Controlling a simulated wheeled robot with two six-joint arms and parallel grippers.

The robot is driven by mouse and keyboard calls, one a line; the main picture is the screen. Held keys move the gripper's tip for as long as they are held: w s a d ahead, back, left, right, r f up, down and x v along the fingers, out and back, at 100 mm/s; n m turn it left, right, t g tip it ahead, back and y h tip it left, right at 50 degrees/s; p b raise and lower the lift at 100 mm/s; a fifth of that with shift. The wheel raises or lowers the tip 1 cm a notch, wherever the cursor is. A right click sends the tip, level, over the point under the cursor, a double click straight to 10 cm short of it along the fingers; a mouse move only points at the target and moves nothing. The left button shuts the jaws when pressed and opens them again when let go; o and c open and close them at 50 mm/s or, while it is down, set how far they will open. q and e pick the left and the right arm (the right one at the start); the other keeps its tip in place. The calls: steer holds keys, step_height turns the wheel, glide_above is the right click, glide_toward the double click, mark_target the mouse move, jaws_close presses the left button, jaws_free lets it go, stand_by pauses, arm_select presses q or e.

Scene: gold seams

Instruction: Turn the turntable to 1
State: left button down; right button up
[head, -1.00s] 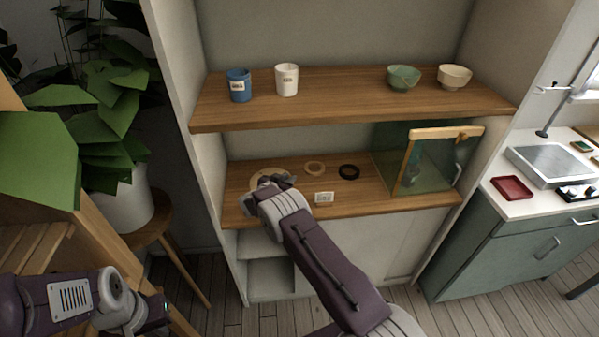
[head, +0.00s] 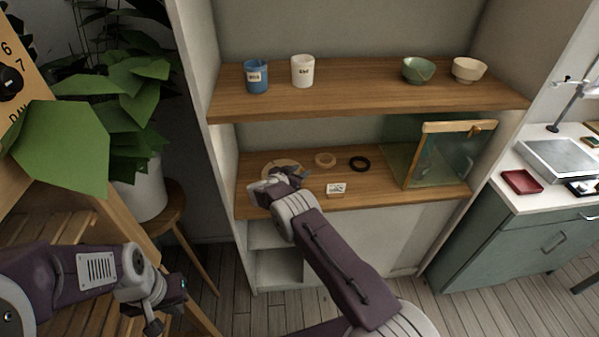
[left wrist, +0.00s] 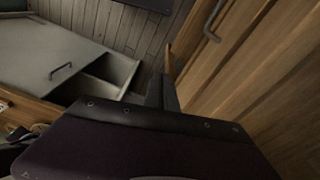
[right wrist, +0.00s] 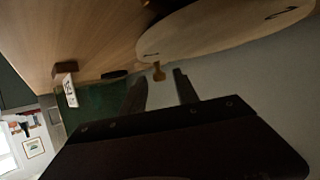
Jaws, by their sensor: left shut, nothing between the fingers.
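The turntable (head: 290,164) is a pale wooden disc on the left of the lower shelf, partly hidden by my right gripper. In the right wrist view the disc (right wrist: 225,30) fills the top, with a dark mark on its face and a small wooden peg (right wrist: 158,72) at its edge. My right gripper (head: 277,176) is at the disc's near side. Its fingers (right wrist: 160,86) are apart with the peg just beyond them; I cannot tell whether they touch it. My left gripper (head: 168,298) is shut and empty, low at the left, away from the shelf.
A glass case (head: 445,158) stands further right. Cups and bowls stand above on the upper shelf (head: 370,96). A plant (head: 140,185) stands left.

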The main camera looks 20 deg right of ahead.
step_height(320, 180, up, 4)
steer(key=shift+r, duration=0.1)
steer(key=s+d+r+p, duration=0.1)
steer(key=s+d+r, duration=0.5)
steer(key=s, duration=0.3)
steer(key=shift+d+r+p, duration=0.35)
steer(key=shift+d+r, duration=0.05)
steer(key=shift+d, duration=0.35)
